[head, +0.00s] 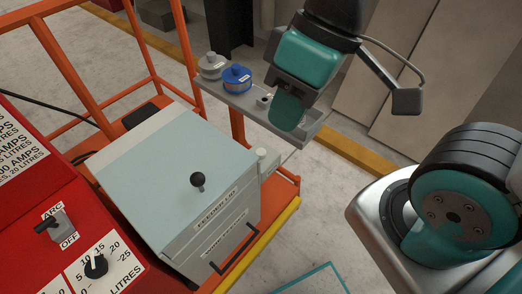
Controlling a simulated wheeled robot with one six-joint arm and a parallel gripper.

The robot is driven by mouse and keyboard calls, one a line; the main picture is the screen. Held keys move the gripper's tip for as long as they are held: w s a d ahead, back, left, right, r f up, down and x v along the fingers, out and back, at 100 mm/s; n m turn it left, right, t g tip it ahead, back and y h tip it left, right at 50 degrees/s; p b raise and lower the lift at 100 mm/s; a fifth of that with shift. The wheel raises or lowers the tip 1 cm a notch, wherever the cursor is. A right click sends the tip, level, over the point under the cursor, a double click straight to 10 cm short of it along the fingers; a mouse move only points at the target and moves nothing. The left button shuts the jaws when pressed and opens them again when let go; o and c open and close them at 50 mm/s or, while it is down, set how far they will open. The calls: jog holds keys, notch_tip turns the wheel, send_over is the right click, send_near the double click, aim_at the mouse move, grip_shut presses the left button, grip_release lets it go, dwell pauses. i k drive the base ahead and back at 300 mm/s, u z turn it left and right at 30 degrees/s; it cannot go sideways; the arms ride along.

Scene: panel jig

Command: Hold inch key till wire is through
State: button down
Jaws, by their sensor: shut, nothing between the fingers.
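My gripper (288,112) is shut and empty, in front of the narrow grey tray at the upper middle. The pale blue-grey feeder box (165,150) stands at the middle left, its lid down. The lid has a black ball knob (198,179) and a label reading like "FEEDER LID". A small pale round button (262,153) sits on a bracket at the box's right corner; I cannot tell if it is the inch key. My gripper is above and apart from it in the picture. I can make out no wire.
The grey tray (240,100) holds a grey canister (211,65) and a blue canister (236,77). A red panel (35,185) with an ARC switch (61,223) and a litres dial (96,265) is at left. Orange rails frame the box.

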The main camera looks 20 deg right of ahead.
aim_at(260, 152)
jog(key=z, duration=1.5)
jog(key=k, duration=0.65)
jog(key=u, duration=1.15)
jog(key=i, duration=0.5)
